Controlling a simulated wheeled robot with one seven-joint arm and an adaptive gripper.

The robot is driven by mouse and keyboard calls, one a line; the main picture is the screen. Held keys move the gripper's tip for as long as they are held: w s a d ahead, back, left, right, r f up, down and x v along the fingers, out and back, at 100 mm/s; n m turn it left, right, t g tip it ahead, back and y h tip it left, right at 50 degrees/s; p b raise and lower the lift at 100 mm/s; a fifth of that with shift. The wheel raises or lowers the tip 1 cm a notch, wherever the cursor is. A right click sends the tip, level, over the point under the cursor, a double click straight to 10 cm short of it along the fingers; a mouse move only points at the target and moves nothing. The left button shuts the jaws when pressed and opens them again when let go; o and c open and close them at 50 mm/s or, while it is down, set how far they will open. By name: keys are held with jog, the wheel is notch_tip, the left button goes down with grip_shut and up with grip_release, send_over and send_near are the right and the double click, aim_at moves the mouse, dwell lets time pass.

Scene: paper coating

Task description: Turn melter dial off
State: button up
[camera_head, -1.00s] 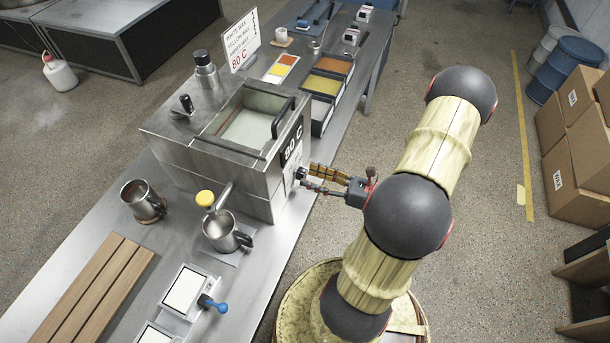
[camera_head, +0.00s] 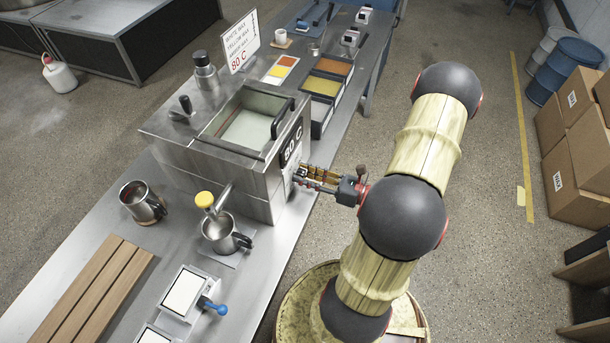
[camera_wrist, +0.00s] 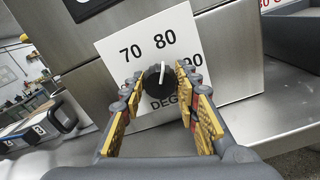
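The melter (camera_head: 235,150) is a steel box with a lidded tank on the table. Its dial (camera_wrist: 154,76) is a black round knob with a white pointer, on a white plate (camera_wrist: 128,47) marked 70, 80, 90 and DEG in the wrist view. The pointer stands nearly upright, toward the 80. My gripper (camera_wrist: 159,92) is open and faces the plate, with one yellow-padded finger on each side of the knob and gaps visible between. In the head view my gripper (camera_head: 303,174) is at the melter's right-hand front face; there the dial is hidden.
A yellow-capped spout (camera_head: 205,200) sits over a metal pitcher (camera_head: 218,238) left of my gripper. Another pitcher (camera_head: 140,200) and a wooden slatted board (camera_head: 95,295) are on the table. Wax trays (camera_head: 325,85) stand behind the melter. Open floor lies to the right.

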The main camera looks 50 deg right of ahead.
jog(key=c, duration=0.6)
jog(key=shift+n, duration=0.4)
jog(key=n+b, duration=0.1)
jog(key=n, duration=0.4)
jog(key=shift+n, duration=0.3)
jog(key=n+b, duration=0.2)
jog(key=n, duration=0.3)
jog(key=shift+f, duration=0.1)
jog(key=n+b, duration=0.4)
jog(key=n, duration=0.2)
jog(key=shift+f+n+b, duration=0.1)
jog(key=shift+n+b, duration=0.2)
jog(key=shift+n, duration=0.1)
jog(key=n+b, duration=0.3)
jog(key=shift+n+b, duration=1.1)
jog(key=shift+n, duration=0.3)
